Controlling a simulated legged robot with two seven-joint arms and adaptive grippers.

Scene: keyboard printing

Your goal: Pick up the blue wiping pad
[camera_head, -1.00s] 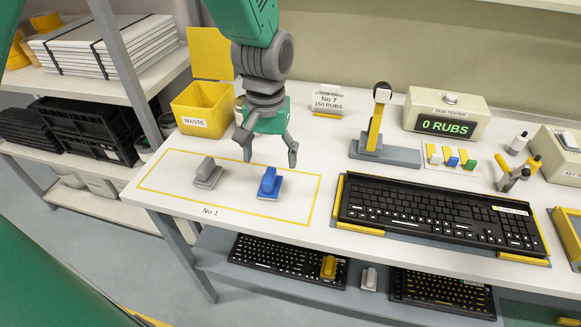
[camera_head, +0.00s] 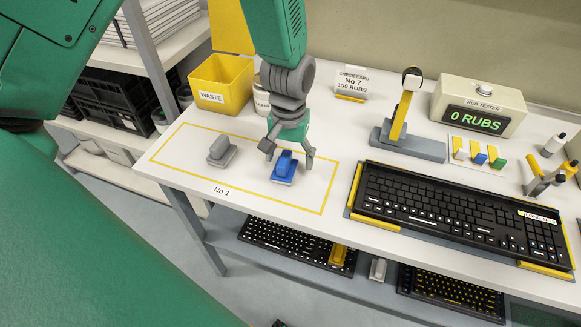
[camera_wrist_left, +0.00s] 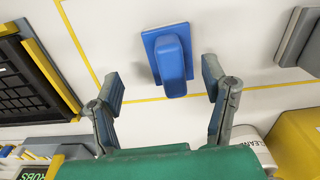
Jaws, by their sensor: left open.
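The blue wiping pad (camera_head: 285,167) lies on the white table inside the yellow-outlined area marked No 1. It has a raised blue grip on a flat base. In the left wrist view the pad (camera_wrist_left: 168,56) sits between and beyond the fingertips. My left gripper (camera_head: 289,153) is open and empty, right above and behind the pad, with its fingers at either side of it. The fingers also show apart in the left wrist view (camera_wrist_left: 160,84). My right gripper is not in view.
A grey pad (camera_head: 221,152) lies left of the blue one. A yellow waste bin (camera_head: 222,88) and a white container (camera_head: 262,101) stand behind. A black keyboard (camera_head: 455,208) lies to the right, near a stand (camera_head: 408,140) and the rub tester (camera_head: 478,105).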

